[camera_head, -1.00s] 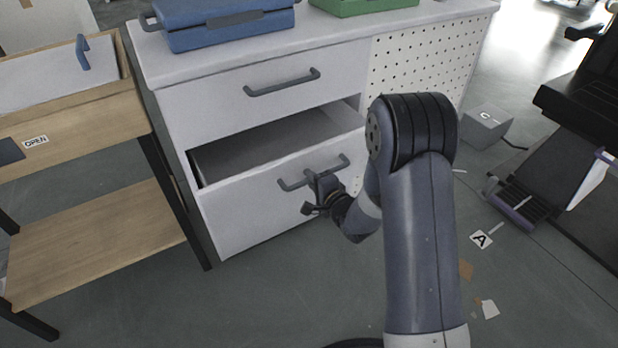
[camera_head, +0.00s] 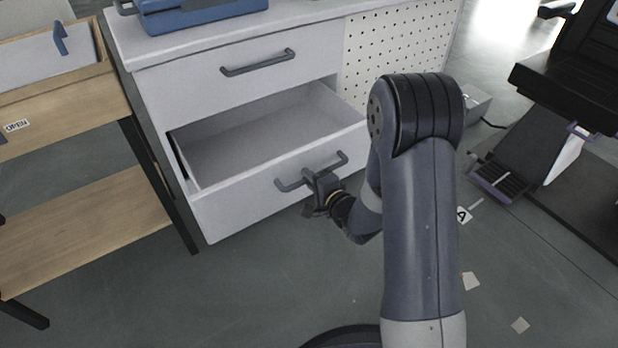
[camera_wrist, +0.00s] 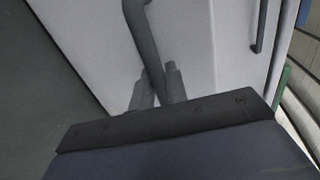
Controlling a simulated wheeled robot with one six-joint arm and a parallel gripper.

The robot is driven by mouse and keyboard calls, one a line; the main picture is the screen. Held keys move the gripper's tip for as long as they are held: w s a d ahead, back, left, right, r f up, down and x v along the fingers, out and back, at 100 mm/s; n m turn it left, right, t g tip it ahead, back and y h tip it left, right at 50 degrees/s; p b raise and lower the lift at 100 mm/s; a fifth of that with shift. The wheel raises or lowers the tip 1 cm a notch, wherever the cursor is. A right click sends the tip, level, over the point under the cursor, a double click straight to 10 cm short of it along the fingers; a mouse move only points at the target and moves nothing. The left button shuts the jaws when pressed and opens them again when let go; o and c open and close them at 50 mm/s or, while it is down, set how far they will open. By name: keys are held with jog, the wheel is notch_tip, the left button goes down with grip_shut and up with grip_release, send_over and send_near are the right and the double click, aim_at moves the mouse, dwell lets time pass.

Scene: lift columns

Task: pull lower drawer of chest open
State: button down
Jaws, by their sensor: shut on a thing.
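The white chest (camera_head: 150,100) stands in the middle of the head view, with a closed upper drawer (camera_head: 200,88). Its lower drawer (camera_head: 235,205) is pulled well out, and its empty inside shows. The lower drawer's grey bar handle (camera_head: 290,186) crosses its front. My gripper (camera_head: 318,182) is shut on this handle near its middle. In the wrist view the handle (camera_wrist: 145,40) runs down between the fingers (camera_wrist: 158,88) against the white drawer front. The exact finger contact is partly hidden by the gripper body.
A wooden table (camera_head: 85,105) with a lower shelf stands close to the chest's left. A blue case (camera_head: 205,14) lies on the chest top. Black equipment (camera_head: 570,85) stands at the right. The floor (camera_head: 250,290) in front of the drawer is clear.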

jog(key=c, duration=1.5)
grip_release()
jog(key=p+v, duration=0.1)
jog(key=v, duration=1)
jog(key=shift+p, duration=0.4)
jog(key=shift+w, duration=0.1)
jog(key=shift+b+x, duration=0.9)
jog(key=shift+x, duration=4.85)
